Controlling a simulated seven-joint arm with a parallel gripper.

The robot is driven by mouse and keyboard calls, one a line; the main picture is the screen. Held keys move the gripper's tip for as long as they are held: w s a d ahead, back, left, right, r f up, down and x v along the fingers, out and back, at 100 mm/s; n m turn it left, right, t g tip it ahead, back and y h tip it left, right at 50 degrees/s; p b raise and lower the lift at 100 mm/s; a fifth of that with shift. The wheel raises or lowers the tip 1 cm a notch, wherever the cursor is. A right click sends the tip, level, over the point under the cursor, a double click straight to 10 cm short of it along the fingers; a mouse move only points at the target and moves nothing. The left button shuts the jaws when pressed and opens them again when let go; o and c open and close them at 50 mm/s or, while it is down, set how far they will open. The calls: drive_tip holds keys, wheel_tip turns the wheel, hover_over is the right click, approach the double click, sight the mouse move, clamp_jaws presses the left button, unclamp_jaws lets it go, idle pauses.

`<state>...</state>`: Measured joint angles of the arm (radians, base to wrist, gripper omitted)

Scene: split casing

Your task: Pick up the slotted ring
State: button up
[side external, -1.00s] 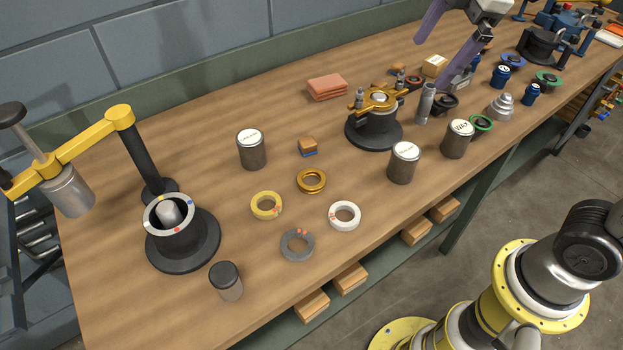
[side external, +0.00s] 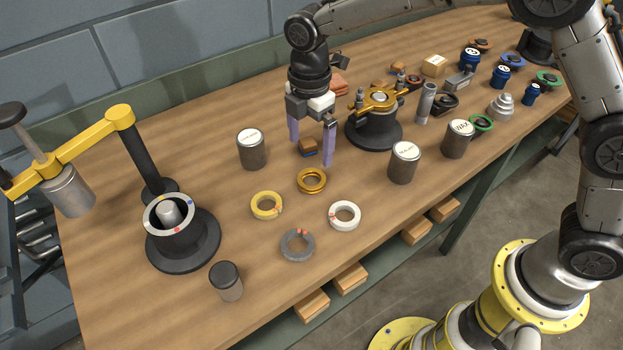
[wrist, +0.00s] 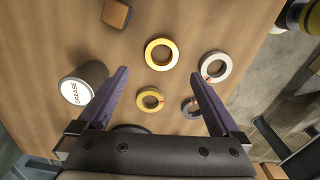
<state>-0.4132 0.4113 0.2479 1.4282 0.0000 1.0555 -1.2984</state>
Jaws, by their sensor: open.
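Four rings lie flat on the bench, apart from each other: a gold ring (side external: 312,190), a yellow ring (side external: 256,207), a white ring (side external: 345,226) and a grey ring (side external: 297,257). The yellow, white and grey ones carry red marks and seem to have a gap; I cannot tell which is the slotted ring. My gripper (side external: 311,151) is open and empty, pointing down above the bench behind the gold ring. In the wrist view, the gold ring (wrist: 149,61) and yellow ring (wrist: 140,100) show between my fingers; the right finger partly covers the grey ring (wrist: 188,106).
A small orange-and-blue block (side external: 308,147) sits behind my fingers. A labelled can (side external: 252,153) stands left, another (side external: 403,165) right. A brass-topped fixture (side external: 374,130) stands close on the right. A dark post holder (side external: 182,248) and yellow-armed press (side external: 85,150) are at left.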

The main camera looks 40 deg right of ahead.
sight(311, 183)
drive_tip(key=shift+s+f, duration=0.15)
drive_tip(key=shift+f, duration=4.1)
drive_tip(key=c, duration=1.3)
drive_tip(key=shift+c, duration=0.2)
drive_tip(key=shift+r, duration=0.1)
